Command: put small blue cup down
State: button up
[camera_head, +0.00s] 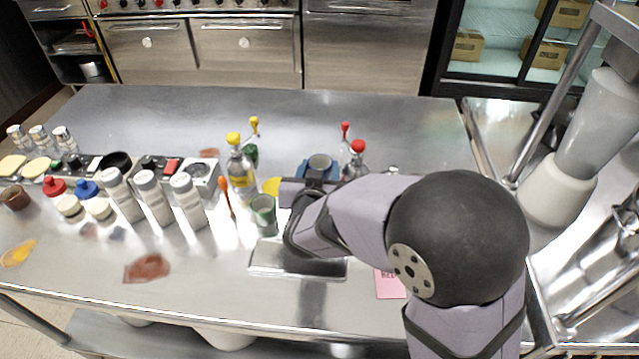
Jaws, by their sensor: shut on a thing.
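The small blue cup (320,163) looks grey-blue and upright, with its open rim facing up. It is at the far end of my arm, behind the dark wrist. My gripper (319,174) is shut on it, with blue parts showing on both sides of the cup. The cup's lower part is hidden by my gripper and wrist, so I cannot tell whether its base touches the steel counter (200,275). A green cup (263,212) stands on the counter, left of my wrist.
Yellow-capped bottles (241,172) stand left of my gripper, and a red-capped bottle (355,160) stands close on its right. Several white-capped shakers (155,198) are farther left. A flat metal tray (265,262) lies below my wrist. The counter's back is clear.

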jog(key=shift+f+b, duration=0.3)
jog(key=shift+f, duration=1.6)
jog(key=shift+f, duration=0.15)
jog(key=o, duration=0.8)
jog(key=shift+s+r, duration=0.2)
jog(key=v, duration=1)
jog(key=shift+s+r+p, duration=0.1)
jog(key=shift+r+p, duration=0.05)
jog(key=shift+p, duration=0.2)
jog(key=shift+s+r, duration=0.15)
jog(key=shift+s, duration=0.55)
